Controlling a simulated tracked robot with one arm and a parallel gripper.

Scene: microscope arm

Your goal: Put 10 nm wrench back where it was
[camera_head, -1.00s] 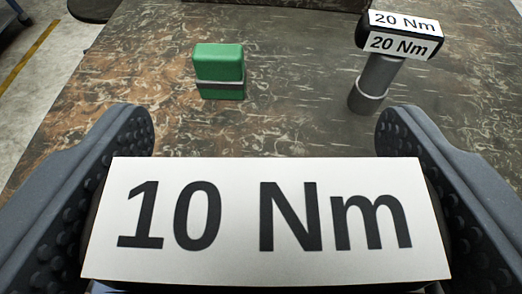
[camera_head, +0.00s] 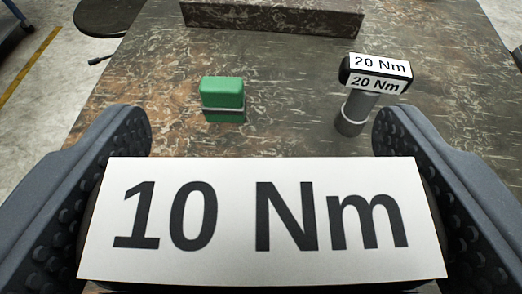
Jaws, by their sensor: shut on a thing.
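The 10 Nm wrench (camera_head: 260,222) fills the lower middle of the head view, its white label with black "10 Nm" facing me. My gripper (camera_head: 262,140) is shut on its head, one dark ridged finger on each side. The rest of this wrench is hidden below its head. The 20 Nm wrench (camera_head: 376,74) stands upright on the table beyond my right finger, with a dark labelled head on a grey shaft. A green block with a grey band (camera_head: 223,98) stands on the table beyond my gripper, left of the 20 Nm wrench.
The dark marbled table (camera_head: 290,75) has free room between the green block and the 20 Nm wrench. A low marbled ledge (camera_head: 272,18) runs along the back. A dark round stool seat (camera_head: 108,16) is beyond the table's left edge, above a pale floor with a yellow line.

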